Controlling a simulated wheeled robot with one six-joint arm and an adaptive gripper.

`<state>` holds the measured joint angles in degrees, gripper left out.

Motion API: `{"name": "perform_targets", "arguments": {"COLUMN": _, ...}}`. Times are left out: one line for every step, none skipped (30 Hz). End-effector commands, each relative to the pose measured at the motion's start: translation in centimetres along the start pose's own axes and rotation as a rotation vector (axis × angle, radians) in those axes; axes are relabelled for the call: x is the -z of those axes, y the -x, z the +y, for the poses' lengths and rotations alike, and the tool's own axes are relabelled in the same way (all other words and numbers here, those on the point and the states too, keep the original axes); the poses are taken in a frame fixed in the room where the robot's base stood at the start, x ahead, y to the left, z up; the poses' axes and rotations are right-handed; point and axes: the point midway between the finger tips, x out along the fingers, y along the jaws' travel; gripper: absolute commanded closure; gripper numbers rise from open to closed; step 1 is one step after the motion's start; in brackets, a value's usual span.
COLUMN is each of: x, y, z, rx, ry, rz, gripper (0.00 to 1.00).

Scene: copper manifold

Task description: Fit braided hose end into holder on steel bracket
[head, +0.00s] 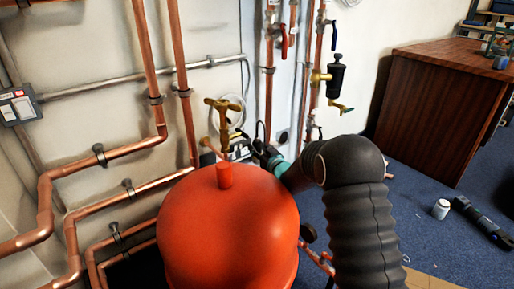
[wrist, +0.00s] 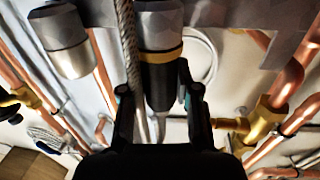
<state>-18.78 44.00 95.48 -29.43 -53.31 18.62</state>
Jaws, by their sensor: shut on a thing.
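In the wrist view my gripper (wrist: 160,98) is shut on a dark tapered fitting, which appears to be the hose end (wrist: 159,88), with a yellow band and a silver upper part. A grey braided hose (wrist: 128,45) runs down beside its left side. The grey steel bracket (wrist: 232,12) crosses the top of the view. The silver part overlaps the bracket in the picture; I cannot tell whether it is seated in a holder. A second silver cylinder (wrist: 64,42) hangs at the left of the bracket. In the head view the red tank and my arm hide most of the gripper area.
A red tank (head: 228,230) stands in front, with a brass valve (head: 224,110) behind it. Copper pipes (head: 150,75) line the wall. A wooden cabinet (head: 440,110) stands at the right. A white can (head: 440,209) and a dark tool (head: 482,222) lie on the blue floor.

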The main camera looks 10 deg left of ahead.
Motion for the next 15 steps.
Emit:
{"name": "perform_targets", "arguments": {"x": 0.05, "y": -0.01, "z": 0.00, "rx": 0.000, "ry": 0.000, "rz": 0.001, "gripper": 1.00}}
{"name": "perform_targets", "arguments": {"x": 0.05, "y": -0.01, "z": 0.00, "rx": 0.000, "ry": 0.000, "rz": 0.001, "gripper": 1.00}}
{"name": "perform_targets", "arguments": {"x": 0.05, "y": -0.01, "z": 0.00, "rx": 0.000, "ry": 0.000, "rz": 0.001, "gripper": 1.00}}
{"name": "perform_targets", "arguments": {"x": 0.05, "y": -0.01, "z": 0.00, "rx": 0.000, "ry": 0.000, "rz": 0.001, "gripper": 1.00}}
{"name": "perform_targets", "arguments": {"x": 0.05, "y": -0.01, "z": 0.00, "rx": 0.000, "ry": 0.000, "rz": 0.001, "gripper": 1.00}}
{"name": "perform_targets", "arguments": {"x": 0.05, "y": -0.01, "z": 0.00, "rx": 0.000, "ry": 0.000, "rz": 0.001, "gripper": 0.64}}
{"name": "perform_targets", "arguments": {"x": 0.05, "y": -0.01, "z": 0.00, "rx": 0.000, "ry": 0.000, "rz": 0.001, "gripper": 0.57}}
{"name": "perform_targets", "arguments": {"x": 0.05, "y": -0.01, "z": 0.00, "rx": 0.000, "ry": 0.000, "rz": 0.001, "gripper": 0.49}}
{"name": "perform_targets", "arguments": {"x": 0.05, "y": -0.01, "z": 0.00, "rx": 0.000, "ry": 0.000, "rz": 0.001, "gripper": 0.40}}
{"name": "perform_targets", "arguments": {"x": 0.04, "y": -0.01, "z": 0.00, "rx": 0.000, "ry": 0.000, "rz": 0.001, "gripper": 0.40}}
{"name": "perform_targets", "arguments": {"x": 0.04, "y": -0.01, "z": 0.00, "rx": 0.000, "ry": 0.000, "rz": 0.001, "gripper": 0.40}}
{"name": "perform_targets", "arguments": {"x": 0.04, "y": -0.01, "z": 0.00, "rx": 0.000, "ry": 0.000, "rz": 0.001, "gripper": 0.40}}
{"name": "perform_targets", "arguments": {"x": 0.03, "y": 0.00, "z": 0.00, "rx": 0.000, "ry": 0.000, "rz": 0.001, "gripper": 0.40}}
{"name": "perform_targets", "arguments": {"x": 0.03, "y": 0.00, "z": 0.00, "rx": 0.000, "ry": 0.000, "rz": 0.001, "gripper": 0.40}}
{"name": "perform_targets", "arguments": {"x": 0.02, "y": 0.00, "z": 0.00, "rx": 0.000, "ry": 0.000, "rz": 0.001, "gripper": 0.40}}
